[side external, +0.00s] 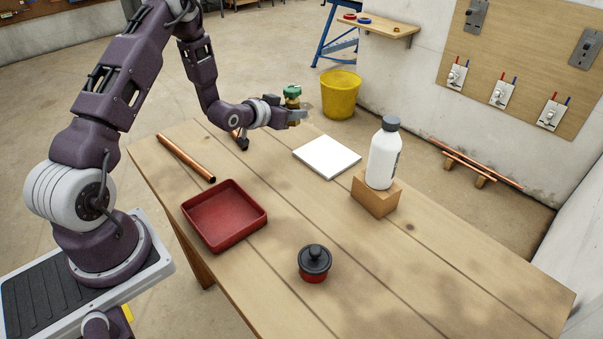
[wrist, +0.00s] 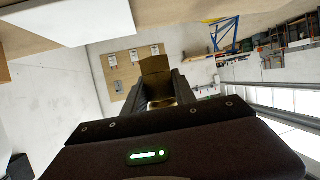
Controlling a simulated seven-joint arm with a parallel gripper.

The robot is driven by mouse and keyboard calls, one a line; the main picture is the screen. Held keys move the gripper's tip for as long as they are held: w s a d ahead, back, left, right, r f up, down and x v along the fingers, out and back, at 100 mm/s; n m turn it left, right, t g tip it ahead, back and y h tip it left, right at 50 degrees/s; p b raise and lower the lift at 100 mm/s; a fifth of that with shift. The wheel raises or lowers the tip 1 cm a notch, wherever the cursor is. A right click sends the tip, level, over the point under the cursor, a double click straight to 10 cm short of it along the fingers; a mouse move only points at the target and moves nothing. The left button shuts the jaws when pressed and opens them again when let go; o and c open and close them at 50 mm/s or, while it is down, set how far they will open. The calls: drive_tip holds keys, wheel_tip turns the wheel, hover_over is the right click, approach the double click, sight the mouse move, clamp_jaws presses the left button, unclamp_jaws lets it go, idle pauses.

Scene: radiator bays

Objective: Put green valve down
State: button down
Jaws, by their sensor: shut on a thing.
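The green valve (side external: 292,91) has a green top and a brass-coloured body. My gripper (side external: 297,113) is shut on its body and holds it upright above the far end of the wooden table, clear of the top. In the wrist view, a brownish block-like part (wrist: 155,66) shows between the two dark fingers of my gripper (wrist: 160,85). The green top cannot be made out there.
A yellow bucket (side external: 341,95) stands beyond.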

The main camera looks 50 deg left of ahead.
drive_tip(key=s+d+m+h, duration=0.3)
drive_tip(key=d, duration=0.3)
drive_tip(key=s+d+m+h, duration=0.2)
drive_tip(key=s+d+h, duration=0.1)
drive_tip(key=d, duration=0.3)
drive_tip(key=m+g+h, duration=0.3)
drive_tip(key=m+h, duration=0.1)
drive_tip(key=h, duration=0.1)
hover_over(310, 212)
drive_tip(key=shift+m, duration=0.3)
wheel_tip(310, 212, down, 8)
drive_tip(key=shift+d+f, duration=0.1)
drive_tip(key=shift+f, duration=0.35)
drive_tip(key=shift+f, duration=0.15)
drive_tip(key=c, duration=1)
unclamp_jaws()
